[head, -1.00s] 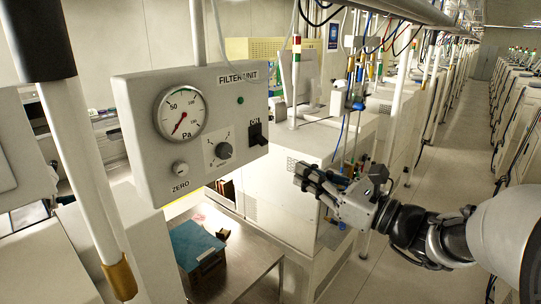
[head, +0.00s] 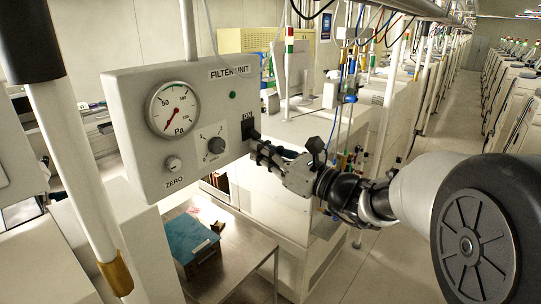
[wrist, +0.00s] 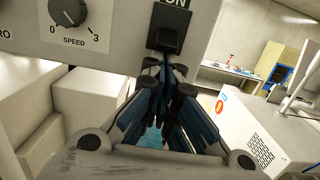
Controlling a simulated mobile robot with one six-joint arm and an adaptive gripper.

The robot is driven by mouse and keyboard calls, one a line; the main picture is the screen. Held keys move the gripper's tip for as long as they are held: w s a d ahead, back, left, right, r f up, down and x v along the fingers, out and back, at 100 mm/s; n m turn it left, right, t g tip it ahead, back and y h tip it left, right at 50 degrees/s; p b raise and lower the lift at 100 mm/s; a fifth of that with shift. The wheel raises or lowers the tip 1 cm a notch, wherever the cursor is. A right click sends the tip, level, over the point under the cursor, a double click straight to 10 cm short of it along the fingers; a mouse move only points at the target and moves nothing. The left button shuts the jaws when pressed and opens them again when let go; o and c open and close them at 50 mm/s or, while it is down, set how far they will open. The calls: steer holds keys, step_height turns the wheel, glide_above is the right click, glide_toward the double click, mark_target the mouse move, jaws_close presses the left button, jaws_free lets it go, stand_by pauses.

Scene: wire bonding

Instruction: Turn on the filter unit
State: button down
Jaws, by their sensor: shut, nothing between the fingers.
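The filter unit (head: 137,152) is a pale grey box labelled FILTER UNIT, with a Pa gauge (head: 172,109), a green indicator (head: 232,94), a speed knob (head: 216,145) and a ZERO knob (head: 173,163). A black switch (head: 247,124) is at its right edge. In the wrist view the switch (wrist: 168,27) has an ON label above it, partly cut off. My gripper (head: 258,150) is shut and empty. Its fingertips (wrist: 165,66) are just below the switch in the wrist view. I cannot tell whether they touch it. The gauge needle points to the lower left.
A steel table (head: 235,251) with a blue folder-like item (head: 188,238) is below the unit. A white post (head: 75,150) stands at the left. Pale machines (head: 290,150) are behind my gripper. The aisle floor (head: 432,145) at the right is clear.

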stand_by(0.4)
steer(key=shift+d+r+g+h+p, duration=0.1)
steer(key=shift+r+g+h+p, duration=0.25)
steer(key=shift+p, duration=0.6)
steer(key=shift+s+f+h, duration=0.15)
steer(key=shift+h, duration=0.1)
steer(key=shift+d+r+g+h+p, duration=0.2)
steer(key=shift+g+h+p, duration=0.5)
steer(key=shift+p, duration=0.95)
